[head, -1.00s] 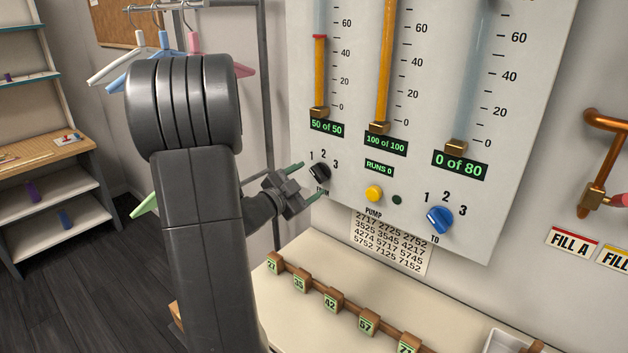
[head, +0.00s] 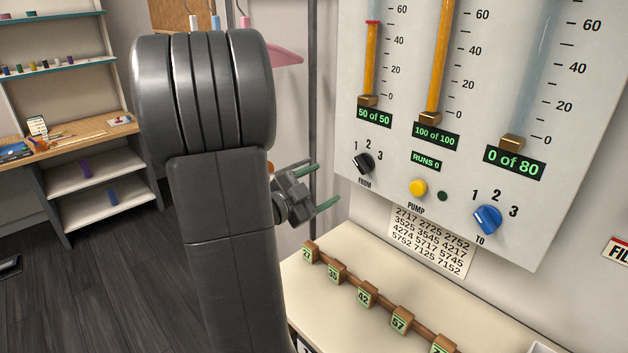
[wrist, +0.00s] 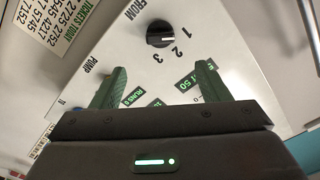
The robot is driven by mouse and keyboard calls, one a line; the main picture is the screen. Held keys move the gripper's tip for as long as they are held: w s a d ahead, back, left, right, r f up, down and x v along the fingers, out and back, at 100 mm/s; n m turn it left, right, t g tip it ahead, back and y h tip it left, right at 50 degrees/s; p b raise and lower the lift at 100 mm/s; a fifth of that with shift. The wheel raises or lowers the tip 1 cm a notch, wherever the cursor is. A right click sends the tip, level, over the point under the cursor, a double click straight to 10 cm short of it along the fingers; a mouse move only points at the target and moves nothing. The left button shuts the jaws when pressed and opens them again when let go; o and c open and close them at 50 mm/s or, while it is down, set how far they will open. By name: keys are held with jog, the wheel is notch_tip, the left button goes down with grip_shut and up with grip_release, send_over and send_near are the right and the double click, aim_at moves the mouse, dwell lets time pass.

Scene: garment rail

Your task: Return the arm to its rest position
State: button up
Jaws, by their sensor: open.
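My gripper (head: 322,187) is open, with its two green fingers apart and nothing between them. In the head view it is to the left of the wall panel (head: 400,180), just left of the black FROM knob (head: 364,163). In the wrist view the green fingers (wrist: 160,88) point at the panel, and the FROM knob (wrist: 159,33) lies beyond them, clear of both. My arm is folded up in front of the head camera and hides part of the room behind it.
The panel also bears a yellow PUMP button (head: 418,188) and a blue TO knob (head: 487,219). Below it is a cream counter (head: 340,325) with a row of numbered wooden blocks (head: 367,295). A pink hanger (head: 272,52) and a grey rail post (head: 313,90) are behind my arm. Shelves (head: 95,180) stand at left.

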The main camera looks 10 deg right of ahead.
aim_at(359, 167)
jog(key=p+x, duration=0.3)
jog(key=x, duration=1.1)
jog(key=shift+a, duration=0.1)
